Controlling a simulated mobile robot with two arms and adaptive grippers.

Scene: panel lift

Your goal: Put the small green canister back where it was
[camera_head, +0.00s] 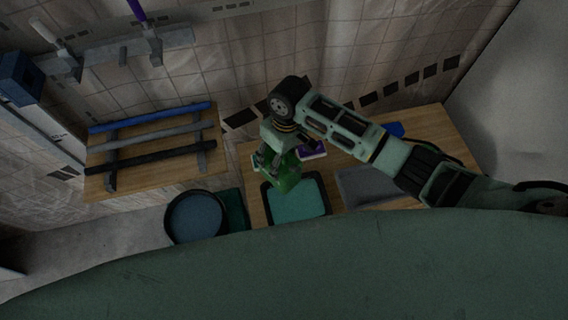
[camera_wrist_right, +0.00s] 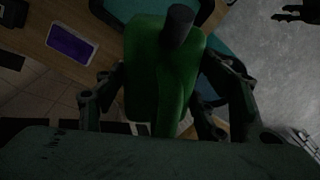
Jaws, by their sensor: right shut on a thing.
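In the head view, the small green canister (camera_head: 287,175) hangs tilted above the table, over the far left edge of a teal tray (camera_head: 312,199). My right gripper (camera_head: 279,158) is shut on it. In the right wrist view, the canister (camera_wrist_right: 160,75) sits between the fingers of my right gripper (camera_wrist_right: 165,95), its dark cap pointing up in the picture. The canister's far side is hidden. A dark gripper shape, seemingly my left gripper (camera_wrist_right: 292,14), shows at the top right of the wrist view, too dim to judge its fingers.
A purple and white box (camera_head: 312,150) lies behind the teal tray; a grey tray (camera_head: 365,186) is to its right. A round dark pan (camera_head: 194,217) is at the left. A wooden rack board (camera_head: 150,178) holds blue, grey and black bars. Tools hang on the tiled wall.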

